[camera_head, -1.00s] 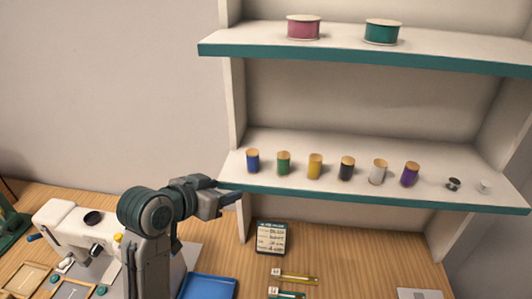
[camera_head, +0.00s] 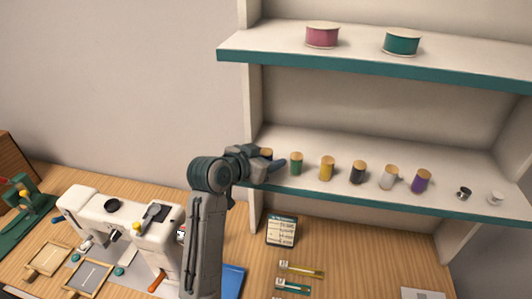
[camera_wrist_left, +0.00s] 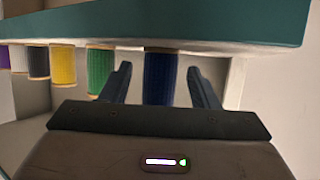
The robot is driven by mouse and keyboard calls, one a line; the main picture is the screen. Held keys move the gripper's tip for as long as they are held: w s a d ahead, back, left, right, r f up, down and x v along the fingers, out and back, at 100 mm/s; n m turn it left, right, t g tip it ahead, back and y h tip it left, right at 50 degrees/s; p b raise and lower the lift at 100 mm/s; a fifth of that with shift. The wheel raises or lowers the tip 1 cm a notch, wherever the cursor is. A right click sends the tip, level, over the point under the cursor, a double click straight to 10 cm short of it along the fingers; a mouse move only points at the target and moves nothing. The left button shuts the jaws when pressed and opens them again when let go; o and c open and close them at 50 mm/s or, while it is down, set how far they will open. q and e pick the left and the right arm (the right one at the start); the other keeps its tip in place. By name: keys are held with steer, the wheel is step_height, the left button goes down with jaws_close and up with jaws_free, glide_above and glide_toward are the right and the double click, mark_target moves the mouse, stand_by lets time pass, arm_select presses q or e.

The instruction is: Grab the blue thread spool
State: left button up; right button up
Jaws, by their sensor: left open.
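The blue thread spool (camera_wrist_left: 160,80) stands upright on the middle shelf and lies between my left gripper's two fingers (camera_wrist_left: 159,72) in the left wrist view, which shows the scene upside down. A small gap shows on each side, so the fingers do not touch it. In the head view my left gripper (camera_head: 277,165) is at the shelf's left front edge and hides most of the blue spool; only its tan top (camera_head: 266,152) shows. My left gripper is open. My right gripper is out of view.
A green spool (camera_head: 296,164) stands close beside the blue one, followed by yellow (camera_head: 327,169), black (camera_head: 358,173), white (camera_head: 389,178) and purple (camera_head: 421,181) spools. The shelf's teal front edge (camera_head: 400,207) is near my gripper. A sewing machine (camera_head: 110,212) stands on the table below.

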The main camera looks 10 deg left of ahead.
arm_select(q)
steer(key=shift+w+d, duration=0.25)
steer(key=shift+w, duration=0.15)
steer(key=shift+w+d+f, duration=0.15)
steer(key=shift+w+f, duration=0.15)
steer(key=shift+f, duration=0.05)
steer(key=c, duration=1)
steer(key=shift+c, duration=0.2)
steer(key=shift+r, duration=0.15)
steer(key=shift+r+b, duration=0.4)
steer(key=shift+r, duration=0.05)
steer(key=shift+s+a+r+b, duration=0.1)
steer(key=shift+s+r+b, duration=0.1)
steer(key=shift+r+b, duration=0.35)
steer(key=shift+s+a+r+b, duration=0.1)
steer(key=shift+s+r+b, duration=0.05)
steer(key=shift+r+b, duration=0.35)
steer(key=s+a+r+p, duration=0.1)
steer(key=s+a, duration=0.1)
steer(key=s, duration=0.5)
steer(key=s+a+r+p, duration=0.1)
steer(key=s+a+p, duration=0.1)
steer(key=s, duration=0.5)
steer(key=shift+a, duration=0.65)
